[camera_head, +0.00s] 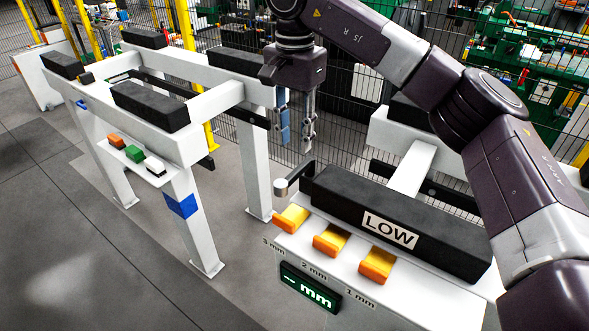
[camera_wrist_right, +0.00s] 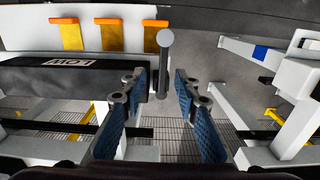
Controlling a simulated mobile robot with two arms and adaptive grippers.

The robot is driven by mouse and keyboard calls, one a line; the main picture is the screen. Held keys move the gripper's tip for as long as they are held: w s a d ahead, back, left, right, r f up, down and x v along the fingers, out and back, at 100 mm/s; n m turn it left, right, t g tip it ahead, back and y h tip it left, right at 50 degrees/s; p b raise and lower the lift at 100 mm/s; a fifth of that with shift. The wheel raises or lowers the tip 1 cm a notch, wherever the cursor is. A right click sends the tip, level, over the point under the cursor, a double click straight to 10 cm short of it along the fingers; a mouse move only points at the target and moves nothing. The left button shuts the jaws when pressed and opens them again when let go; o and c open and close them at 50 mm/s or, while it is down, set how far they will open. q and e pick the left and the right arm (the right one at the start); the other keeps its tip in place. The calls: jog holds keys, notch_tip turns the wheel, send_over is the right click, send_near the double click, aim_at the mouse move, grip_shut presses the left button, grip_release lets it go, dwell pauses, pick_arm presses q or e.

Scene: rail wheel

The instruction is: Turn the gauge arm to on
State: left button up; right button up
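The gauge arm (camera_head: 297,176) is a short grey bar with a round end, at the left end of the black block marked LOW (camera_head: 385,222). In the right wrist view the gauge arm (camera_wrist_right: 164,62) points up the picture, its round end beyond the fingertips. My right gripper (camera_head: 297,142) hangs above the gauge arm with its two fingers apart. In the right wrist view my right gripper (camera_wrist_right: 158,88) is open, and the lower part of the bar shows between the fingers. I cannot tell whether they touch it. My left gripper is not in view.
Orange tabs (camera_head: 331,240) marked in mm line the front ledge. A green display (camera_head: 310,288) below shows a dash and "mm". Another white frame with black blocks (camera_head: 150,105) stands left. Wire fencing (camera_head: 350,130) runs behind. Floor between the frames is clear.

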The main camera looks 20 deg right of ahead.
aim_at(295, 171)
jog(key=w+f, duration=0.2)
jog(key=f, duration=0.1)
jog(key=shift+d, duration=0.35)
jog(key=f, duration=0.2)
jog(key=f+p, duration=0.1)
jog(key=f, duration=0.1)
jog(key=f+p, duration=0.1)
jog(key=f, duration=0.1)
jog(key=shift+s+a, duration=0.1)
jog(key=shift+s, duration=0.3)
jog(key=shift+w+f, duration=0.1)
jog(key=shift+f, duration=0.05)
jog(key=shift+c, duration=0.6)
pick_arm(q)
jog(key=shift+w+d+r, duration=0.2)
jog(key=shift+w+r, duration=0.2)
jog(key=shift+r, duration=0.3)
pick_arm(e)
grip_shut()
